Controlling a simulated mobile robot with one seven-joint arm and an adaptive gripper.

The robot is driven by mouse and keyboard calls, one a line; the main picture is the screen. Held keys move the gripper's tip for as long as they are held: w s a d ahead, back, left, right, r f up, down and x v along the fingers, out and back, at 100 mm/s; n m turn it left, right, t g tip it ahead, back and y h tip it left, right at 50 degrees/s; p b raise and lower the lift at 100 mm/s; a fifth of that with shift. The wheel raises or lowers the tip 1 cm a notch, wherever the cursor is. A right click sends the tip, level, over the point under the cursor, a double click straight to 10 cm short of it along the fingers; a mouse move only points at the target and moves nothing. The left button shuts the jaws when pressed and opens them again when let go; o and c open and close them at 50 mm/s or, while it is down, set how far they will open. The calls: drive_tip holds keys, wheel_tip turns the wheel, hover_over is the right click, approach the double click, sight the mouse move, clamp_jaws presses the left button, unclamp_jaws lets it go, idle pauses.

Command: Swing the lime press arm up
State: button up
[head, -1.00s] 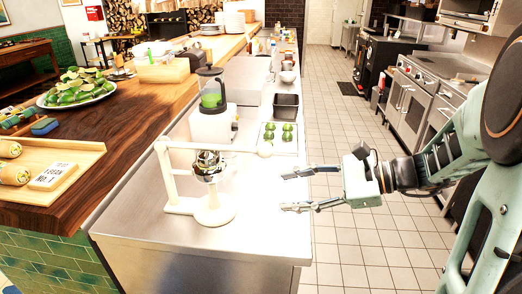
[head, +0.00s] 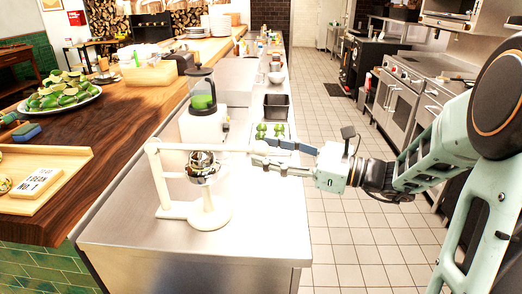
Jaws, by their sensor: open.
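The white lime press (head: 207,214) stands on the steel counter with its base flat. Its arm (head: 187,147) lies about level, running right from the upright post over the metal cup (head: 203,165). My gripper (head: 262,153) is open at the right end of the arm, reaching in from the right. Its fingertips overlap the arm's end in the picture and hide the end knob. I cannot tell whether they touch it or sit around it.
A blender (head: 203,100) with green liquid stands behind the press. Behind my gripper are several limes (head: 270,130) on a tray and a dark container (head: 277,106). The front of the counter (head: 150,238) is bare. Floor aisle lies to the right.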

drive_tip(key=shift+x, duration=1.2)
clamp_jaws()
